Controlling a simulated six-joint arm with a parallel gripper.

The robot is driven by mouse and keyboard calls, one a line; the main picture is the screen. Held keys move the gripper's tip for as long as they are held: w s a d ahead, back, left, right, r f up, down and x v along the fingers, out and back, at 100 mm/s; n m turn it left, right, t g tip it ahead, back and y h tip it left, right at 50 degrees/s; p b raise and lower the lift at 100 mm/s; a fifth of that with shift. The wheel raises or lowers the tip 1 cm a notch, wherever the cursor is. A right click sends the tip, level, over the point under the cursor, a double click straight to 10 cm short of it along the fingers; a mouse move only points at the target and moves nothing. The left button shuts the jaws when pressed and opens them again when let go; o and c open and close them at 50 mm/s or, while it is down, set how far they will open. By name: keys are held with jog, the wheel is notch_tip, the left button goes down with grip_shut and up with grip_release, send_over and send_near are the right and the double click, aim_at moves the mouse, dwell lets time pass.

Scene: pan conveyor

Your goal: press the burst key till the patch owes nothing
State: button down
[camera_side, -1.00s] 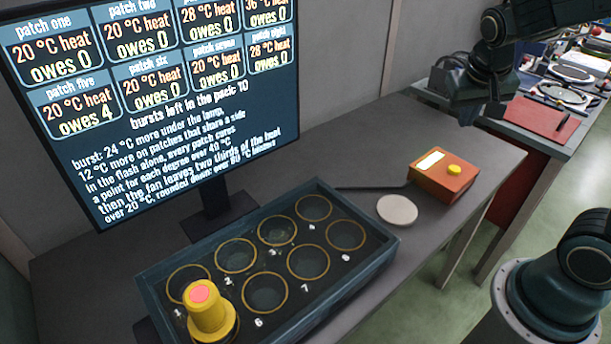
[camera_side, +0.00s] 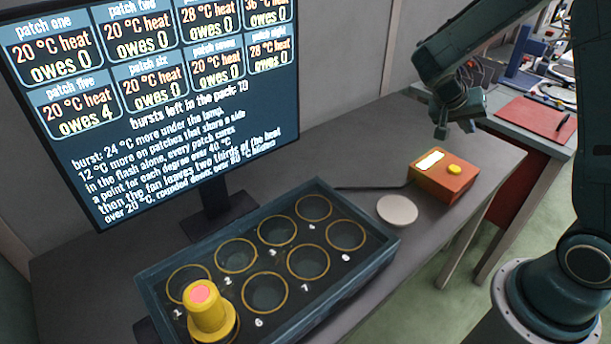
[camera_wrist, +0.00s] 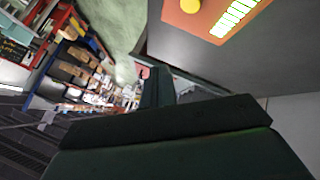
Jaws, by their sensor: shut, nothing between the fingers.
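The orange key box (camera_side: 444,177) stands on the grey table, with a yellow round key (camera_side: 454,169) and a lit white strip on top; in the wrist view the yellow key (camera_wrist: 187,5) is at the top edge. My gripper (camera_side: 455,128) is shut and empty, above and behind the box, apart from it. The yellow lamp (camera_side: 208,312) with a pink top stands over patch five of the dark tray (camera_side: 372,275). The screen (camera_side: 160,110) reads patch five 20 °C heat, owes 4; the other readable patches owe 0. It shows bursts left in the pack: 10.
A white disc (camera_side: 397,210) lies between tray and box. A dark cable (camera_side: 370,188) runs from the box toward the left. A second table with a red mat (camera_side: 538,118) and pen stands behind.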

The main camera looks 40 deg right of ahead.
aim_at(452, 169)
jog(key=shift+d+f, duration=0.25)
jog(key=shift+d, duration=0.1)
jog(key=shift+f, duration=0.15)
jog(key=shift+f, duration=4.25)
jog(key=shift+f, duration=0.9)
jog(key=shift+r, duration=0.15)
dwell(0.4)
jog(key=shift+r, duration=0.75)
jog(key=shift+r, duration=0.15)
jog(key=shift+r, duration=2.35)
